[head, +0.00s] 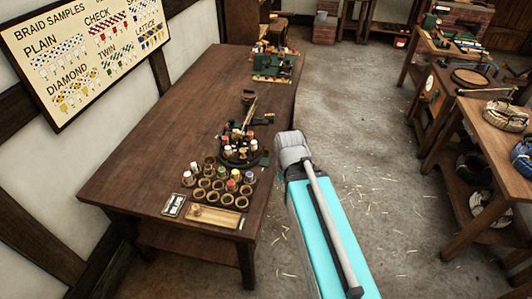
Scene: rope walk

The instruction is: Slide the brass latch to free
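A dark green braiding device (240,150) with upright coloured bobbins stands on the long wooden table (140,165). I cannot make out a brass latch for certain at this size. A flat yellowish tray or plate (222,217) with a small knob-like piece at its left end lies at the table's near edge. My turquoise arm comes up from the bottom, and its grey joint is just right of the device in the picture. My gripper is not visible.
A rack of round cups (208,183), some holding bobbins, sits between device and plate. A small lettered card (173,205) lies left of the plate. Another green machine (272,65) stands farther back. Benches with rope coils (507,115) line the right; the straw-strewn floor between is clear.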

